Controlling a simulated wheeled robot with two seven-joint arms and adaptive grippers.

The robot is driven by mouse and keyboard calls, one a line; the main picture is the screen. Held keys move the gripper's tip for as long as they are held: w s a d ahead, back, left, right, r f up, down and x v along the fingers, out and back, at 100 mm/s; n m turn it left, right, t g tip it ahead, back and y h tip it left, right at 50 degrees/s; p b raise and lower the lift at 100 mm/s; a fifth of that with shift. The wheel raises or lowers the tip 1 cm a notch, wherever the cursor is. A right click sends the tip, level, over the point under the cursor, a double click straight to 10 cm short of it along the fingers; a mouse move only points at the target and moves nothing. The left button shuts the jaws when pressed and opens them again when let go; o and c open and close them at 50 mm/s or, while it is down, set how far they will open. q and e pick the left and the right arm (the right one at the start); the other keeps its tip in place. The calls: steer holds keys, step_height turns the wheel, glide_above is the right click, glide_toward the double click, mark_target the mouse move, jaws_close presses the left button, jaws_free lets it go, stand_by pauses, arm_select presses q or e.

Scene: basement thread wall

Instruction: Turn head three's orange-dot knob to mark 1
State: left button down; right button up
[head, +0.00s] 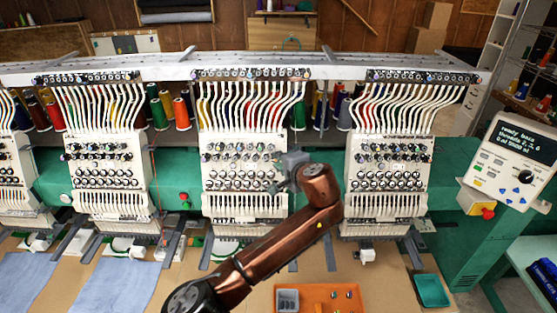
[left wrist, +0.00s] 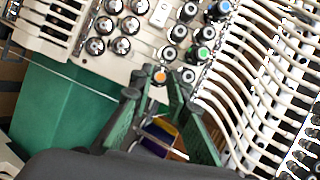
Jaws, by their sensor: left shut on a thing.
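The embroidery head (head: 245,150) in the middle of the head view carries rows of small knobs. My left gripper (head: 291,162) is at this head's right edge, at knob height, with my brown arm in front of it. In the left wrist view the orange-dot knob (left wrist: 160,77) lies at the tips of my left gripper (left wrist: 157,88), which is shut on it. Its dot faces the camera; its mark is too small to read. Neighbouring knobs have green (left wrist: 202,54), blue and pale dots. My right gripper is not in view.
Another head (head: 390,155) stands to the right, with a gap between. White thread tubes run above the heads. A control console (head: 512,160) with a lit screen is at far right. An orange tray (head: 318,299) and a green tray (head: 431,290) lie on the table below.

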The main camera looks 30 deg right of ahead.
arm_select(q)
steer(key=shift+r+n+g+p, duration=0.1)
steer(key=shift+n+g+p, duration=0.6)
steer(key=shift+n, duration=1.3)
steer(key=c, duration=1.8)
jaws_free()
steer(key=shift+w, duration=0.1)
steer(key=shift+c, duration=0.2)
steer(key=v, duration=1.2)
steer(key=shift+r, duration=0.2)
steer(key=shift+w+a+f, duration=0.1)
steer(key=shift+w+a, duration=0.05)
